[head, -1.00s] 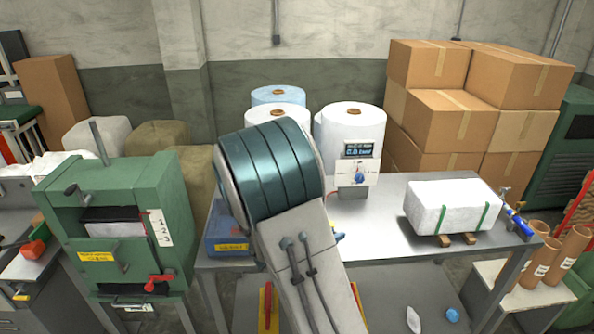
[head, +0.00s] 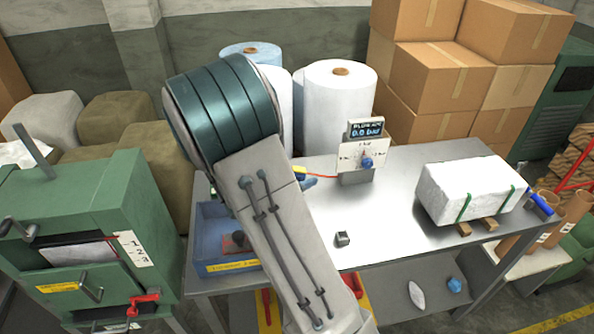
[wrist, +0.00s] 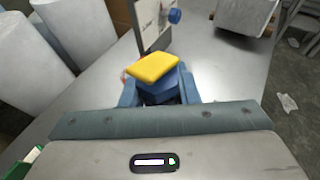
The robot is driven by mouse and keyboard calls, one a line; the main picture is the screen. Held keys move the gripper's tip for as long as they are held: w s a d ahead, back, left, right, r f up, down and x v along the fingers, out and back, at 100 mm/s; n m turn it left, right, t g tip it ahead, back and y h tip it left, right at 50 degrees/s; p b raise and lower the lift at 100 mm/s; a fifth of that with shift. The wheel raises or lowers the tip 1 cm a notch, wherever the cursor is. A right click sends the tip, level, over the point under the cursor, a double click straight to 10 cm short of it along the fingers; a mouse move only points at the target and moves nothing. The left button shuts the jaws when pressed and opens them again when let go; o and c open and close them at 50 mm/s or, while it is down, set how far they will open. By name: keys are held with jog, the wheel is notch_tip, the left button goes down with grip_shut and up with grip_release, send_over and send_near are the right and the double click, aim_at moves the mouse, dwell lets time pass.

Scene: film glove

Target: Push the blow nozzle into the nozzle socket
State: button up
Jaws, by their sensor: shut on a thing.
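My gripper (wrist: 160,98) is shut on a blue piece with a yellow top, which I take to be the blow nozzle (wrist: 153,68). In the head view a bit of yellow nozzle (head: 300,172) shows past my arm, with a thin orange line toward the gauge stand. My arm hides most of the gripper there. A small grey metal block (head: 342,239) with a dark top sits on the bench, apart from the gripper; it may be the nozzle socket, but I cannot tell. The nozzle's tip is hidden in the wrist view.
The gauge stand (head: 362,158) has a blue knob and reads 0.0 bar. A white wrapped block (head: 470,190) lies on wooden strips at right. A blue tray (head: 215,262) is at left. White rolls (head: 340,105) stand behind. The bench middle (head: 390,225) is clear.

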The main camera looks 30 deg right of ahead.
jog(key=shift+s+r, duration=0.1)
jog(key=shift+s, duration=0.1)
jog(key=shift+f+b, duration=0.55)
jog(key=shift+b, duration=0.15)
jog(key=shift+f+b, duration=2.1)
jog(key=shift+f, duration=0.3)
jog(key=shift+f+b, duration=1.7)
jog(key=shift+b, duration=0.15)
jog(key=o, duration=1.1)
jog(key=b+v, duration=0.1)
jog(key=v, duration=1.3)
